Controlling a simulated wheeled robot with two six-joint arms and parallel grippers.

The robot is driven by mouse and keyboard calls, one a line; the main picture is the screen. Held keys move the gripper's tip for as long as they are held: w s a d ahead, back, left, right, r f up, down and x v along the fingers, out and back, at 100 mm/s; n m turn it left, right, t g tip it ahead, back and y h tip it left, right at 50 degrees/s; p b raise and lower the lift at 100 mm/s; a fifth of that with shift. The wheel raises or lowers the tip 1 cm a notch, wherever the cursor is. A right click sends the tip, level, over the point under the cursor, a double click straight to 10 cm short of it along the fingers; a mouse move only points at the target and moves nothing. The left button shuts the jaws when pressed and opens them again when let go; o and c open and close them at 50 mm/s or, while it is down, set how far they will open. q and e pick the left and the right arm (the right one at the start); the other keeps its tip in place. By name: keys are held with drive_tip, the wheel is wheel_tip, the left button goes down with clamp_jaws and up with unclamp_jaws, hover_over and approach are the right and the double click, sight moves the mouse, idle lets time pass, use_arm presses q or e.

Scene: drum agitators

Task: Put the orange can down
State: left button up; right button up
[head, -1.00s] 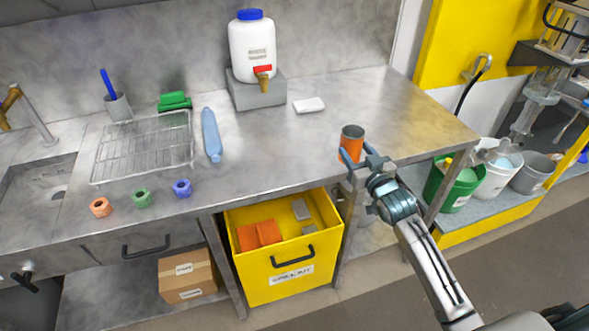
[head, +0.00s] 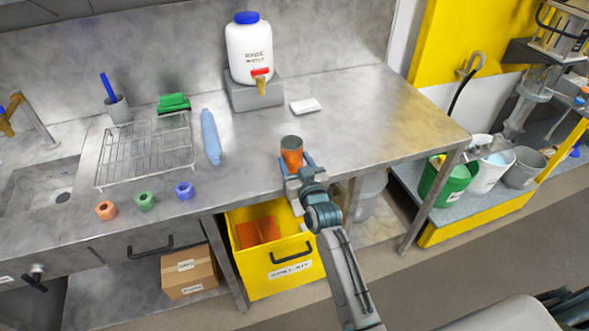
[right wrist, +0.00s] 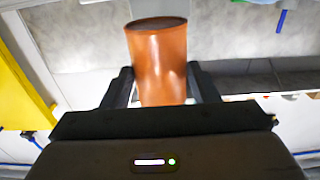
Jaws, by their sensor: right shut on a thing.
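The orange can (head: 292,157) is upright with a dark open top, at the front edge of the steel bench (head: 350,130). My right gripper (head: 294,167) is shut on it, one finger on each side. In the right wrist view the can (right wrist: 158,60) stands between the two fingers (right wrist: 160,88). I cannot tell whether its base touches the bench or hangs just above it. My left gripper is not in view.
A white jug (head: 249,50) with a tap stands on a grey block behind. A white block (head: 305,106), a blue bottle (head: 210,137) and a wire rack (head: 146,150) lie on the bench. A yellow drawer (head: 290,277) is open below. The bench's right part is clear.

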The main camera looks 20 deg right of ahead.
sight(294, 170)
drive_tip(key=shift+a+f, duration=0.15)
drive_tip(key=shift+f, duration=1.6)
drive_tip(key=shift+f, duration=0.2)
drive_tip(key=o, duration=1)
drive_tip(key=shift+r, duration=0.1)
drive_tip(key=shift+r+p, duration=0.25)
drive_tip(key=shift+p, duration=0.05)
drive_tip(key=shift+s+f+b, duration=0.15)
drive_tip(key=shift+s+b, duration=2.05)
drive_tip(key=shift+s, duration=3.8)
